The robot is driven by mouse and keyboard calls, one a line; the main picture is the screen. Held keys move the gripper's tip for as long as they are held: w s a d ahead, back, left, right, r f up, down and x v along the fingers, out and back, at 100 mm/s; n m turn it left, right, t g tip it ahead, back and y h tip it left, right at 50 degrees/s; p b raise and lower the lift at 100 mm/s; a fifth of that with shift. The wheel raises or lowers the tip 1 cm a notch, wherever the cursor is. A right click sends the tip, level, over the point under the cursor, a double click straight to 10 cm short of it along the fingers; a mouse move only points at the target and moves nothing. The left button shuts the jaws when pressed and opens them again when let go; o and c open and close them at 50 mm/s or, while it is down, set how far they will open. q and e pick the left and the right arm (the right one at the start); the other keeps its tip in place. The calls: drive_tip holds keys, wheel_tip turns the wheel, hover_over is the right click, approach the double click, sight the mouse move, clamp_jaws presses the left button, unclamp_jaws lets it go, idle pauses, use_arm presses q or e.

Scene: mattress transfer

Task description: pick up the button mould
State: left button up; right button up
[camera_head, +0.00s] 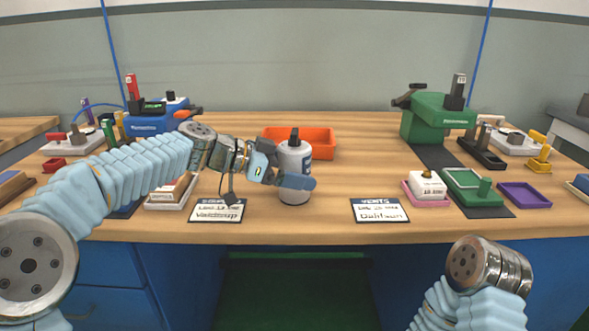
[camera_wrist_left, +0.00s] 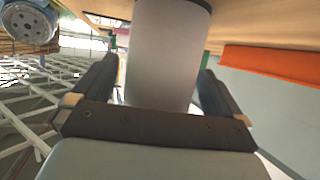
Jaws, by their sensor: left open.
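No piece is plainly marked as the button mould, so I cannot tell which it is. My left gripper (camera_head: 297,181) is at a pale grey bottle (camera_head: 293,160) with a black cap, standing on the bench. One blue finger crosses the bottle's front in the head view. In the left wrist view the open left gripper (camera_wrist_left: 158,70) has a finger on each side of the bottle (camera_wrist_left: 160,45); contact is unclear. A white block with a brass knob (camera_head: 427,184) sits in a pink tray at right. My right arm's wrist shows at lower right; its gripper is out of frame.
An orange tray (camera_head: 322,141) lies behind the bottle. A blue press (camera_head: 150,122) stands at left, a green press (camera_head: 437,118) at right. Label cards (camera_head: 216,210) and (camera_head: 379,210) lie at the front edge. The bench (camera_head: 365,150) is clear right of the bottle.

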sight(295, 153)
use_arm(q)
drive_tip(key=c, duration=1.6)
drive_tip(key=shift+o, duration=0.2)
drive_tip(key=shift+r, duration=0.1)
drive_tip(key=shift+r, duration=0.5)
drive_tip(key=r, duration=0.2)
drive_tip(key=shift+s+d+r, duration=0.1)
drive_tip(key=shift+s+r, duration=0.15)
drive_tip(key=shift+r, duration=0.15)
drive_tip(key=s+r+b, duration=0.2)
drive_tip(key=s+r, duration=0.7)
drive_tip(key=s, duration=0.4)
drive_tip(key=shift+s+b, duration=0.25)
drive_tip(key=shift+b, duration=0.05)
drive_tip(key=shift+r, duration=0.1)
